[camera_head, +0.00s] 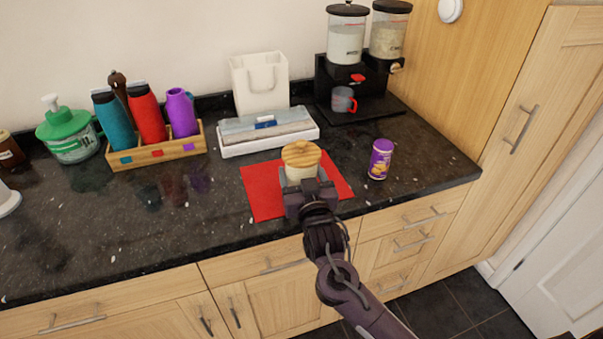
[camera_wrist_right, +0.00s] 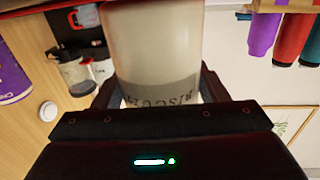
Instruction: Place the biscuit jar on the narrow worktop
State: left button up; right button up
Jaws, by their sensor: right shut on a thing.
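The biscuit jar (camera_head: 301,163) is cream with a wooden lid. It is upright at the red mat on the dark speckled worktop (camera_head: 200,235); I cannot tell whether its base touches the mat. My right gripper (camera_head: 305,183) is shut on the jar from the front and hides its lower part. In the right wrist view the jar (camera_wrist_right: 155,50) fills the space between the fingers, with its lettering upside down. My left gripper is not in view. I cannot tell whether this worktop is the narrow one.
The red mat (camera_head: 262,200) lies under the gripper area. A purple tub (camera_head: 380,160) stands to its right. A wooden crate (camera_head: 160,152) with bottles stands left. The front left worktop is clear.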

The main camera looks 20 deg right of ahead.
jog(key=o, duration=1.3)
jog(key=shift+f, duration=0.1)
